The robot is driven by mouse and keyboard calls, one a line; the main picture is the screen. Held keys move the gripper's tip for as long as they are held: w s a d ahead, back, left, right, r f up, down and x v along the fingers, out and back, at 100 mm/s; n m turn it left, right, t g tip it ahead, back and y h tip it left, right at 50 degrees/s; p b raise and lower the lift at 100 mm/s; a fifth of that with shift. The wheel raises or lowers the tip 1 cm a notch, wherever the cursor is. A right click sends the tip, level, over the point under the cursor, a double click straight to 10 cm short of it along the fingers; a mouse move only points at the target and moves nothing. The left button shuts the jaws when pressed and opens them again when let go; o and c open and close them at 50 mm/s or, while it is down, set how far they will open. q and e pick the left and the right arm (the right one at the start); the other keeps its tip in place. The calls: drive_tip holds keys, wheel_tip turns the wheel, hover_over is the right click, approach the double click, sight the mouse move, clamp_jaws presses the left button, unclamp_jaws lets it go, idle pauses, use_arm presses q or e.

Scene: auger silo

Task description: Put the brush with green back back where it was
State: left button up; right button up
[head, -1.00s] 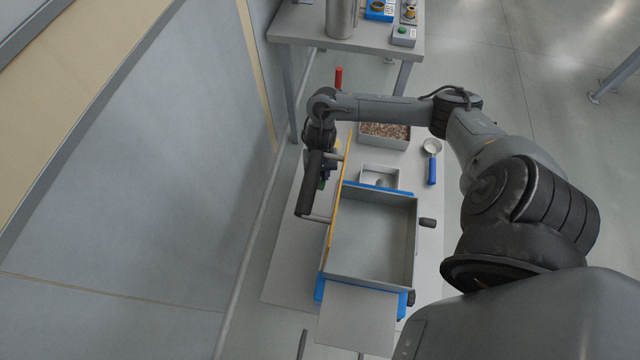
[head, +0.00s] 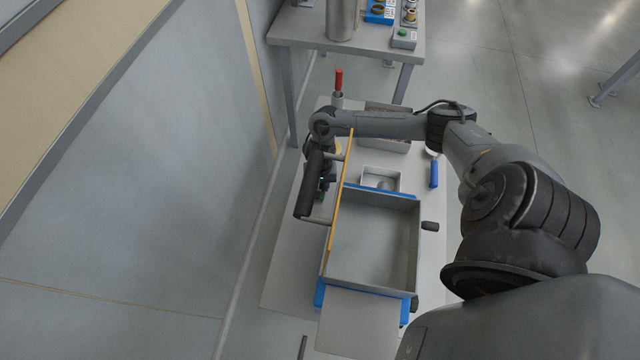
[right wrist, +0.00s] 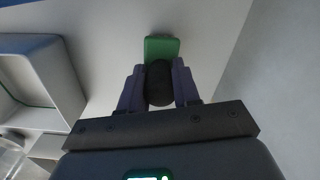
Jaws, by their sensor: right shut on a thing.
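The brush with the green back (right wrist: 162,48) shows in the right wrist view, beyond a dark rounded part between the fingers. My right gripper (right wrist: 159,82) is shut on it. In the head view my right gripper (head: 324,186) hangs at the left side of the open grey box, over the pale board. The brush is mostly hidden there behind my wrist and a black bar. I cannot tell whether it touches the board. My left gripper is not in view.
The grey box (head: 416,243) has blue edges and a yellow strip on its left rim. A small metal tray (head: 398,180), a blue-handled scoop (head: 434,174) and a red-handled tool (head: 339,80) stand near. A wall (head: 150,200) is to the left. A table (head: 290,27) stands behind.

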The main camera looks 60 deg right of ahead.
drive_tip(key=o, duration=1)
drive_tip(key=shift+r, duration=0.1)
wheel_tip(320, 180, up, 11)
drive_tip(key=p, duration=0.4)
drive_tip(key=shift+r, duration=0.5)
